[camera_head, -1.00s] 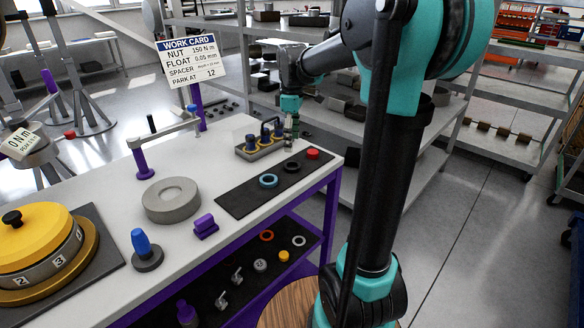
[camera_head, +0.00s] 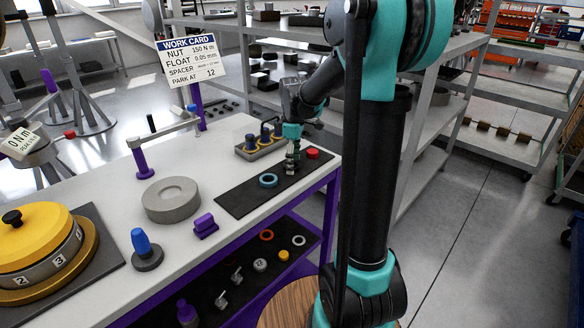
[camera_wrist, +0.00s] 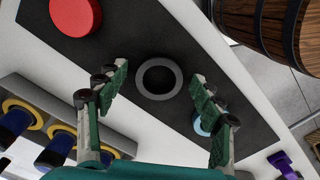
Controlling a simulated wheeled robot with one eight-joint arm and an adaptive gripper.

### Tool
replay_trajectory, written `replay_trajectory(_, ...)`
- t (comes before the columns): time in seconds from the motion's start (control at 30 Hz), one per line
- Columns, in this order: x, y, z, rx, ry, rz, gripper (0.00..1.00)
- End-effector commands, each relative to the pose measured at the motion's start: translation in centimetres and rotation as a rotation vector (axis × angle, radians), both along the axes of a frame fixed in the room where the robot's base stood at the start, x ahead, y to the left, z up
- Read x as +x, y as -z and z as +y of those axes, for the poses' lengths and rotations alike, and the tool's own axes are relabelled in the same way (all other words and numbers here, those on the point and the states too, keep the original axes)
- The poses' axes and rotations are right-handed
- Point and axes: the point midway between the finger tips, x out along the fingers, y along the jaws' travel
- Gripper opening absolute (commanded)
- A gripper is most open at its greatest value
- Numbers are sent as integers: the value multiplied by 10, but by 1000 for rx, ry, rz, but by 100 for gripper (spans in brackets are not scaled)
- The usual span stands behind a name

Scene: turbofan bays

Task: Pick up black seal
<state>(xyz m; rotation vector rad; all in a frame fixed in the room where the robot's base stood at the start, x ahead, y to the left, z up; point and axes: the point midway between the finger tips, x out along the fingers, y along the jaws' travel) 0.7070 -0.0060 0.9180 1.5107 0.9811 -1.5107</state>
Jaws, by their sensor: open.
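The black seal (camera_wrist: 158,97) is a dark ring lying flat on the dark mat (camera_wrist: 118,40). In the wrist view it sits between my two fingers, a little beyond their tips. My gripper (camera_wrist: 158,75) is open and empty, with one finger to each side of the seal and clear of it. In the head view my gripper (camera_head: 291,168) is low over the mat (camera_head: 236,203), pointing down, and it hides most of the seal.
A blue ring (camera_head: 268,181) lies on the mat to one side and a red round piece (camera_head: 312,153) on the other. A holder with blue-topped pieces (camera_head: 262,145) stands behind. A grey ring (camera_head: 171,200) and a purple block (camera_head: 205,226) are on the white table.

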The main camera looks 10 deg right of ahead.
Motion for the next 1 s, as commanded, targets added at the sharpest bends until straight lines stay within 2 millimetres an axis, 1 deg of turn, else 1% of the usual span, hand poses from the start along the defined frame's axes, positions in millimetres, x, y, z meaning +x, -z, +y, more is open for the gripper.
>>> replay_trajectory(0.07,0,0,0,0,0,0,66)
replay_trajectory(0.4,0,0,0,0,0,0,24)
replay_trajectory(0.63,0,-1,0,0,0,0,23)
replay_trajectory(0.77,0,-4,0,0,0,0,23)
replay_trajectory(0.87,0,-11,0,0,0,0,23)
replay_trajectory(0.97,0,-24,0,0,0,0,23)
replay_trajectory(1.0,0,-31,0,0,0,0,23)
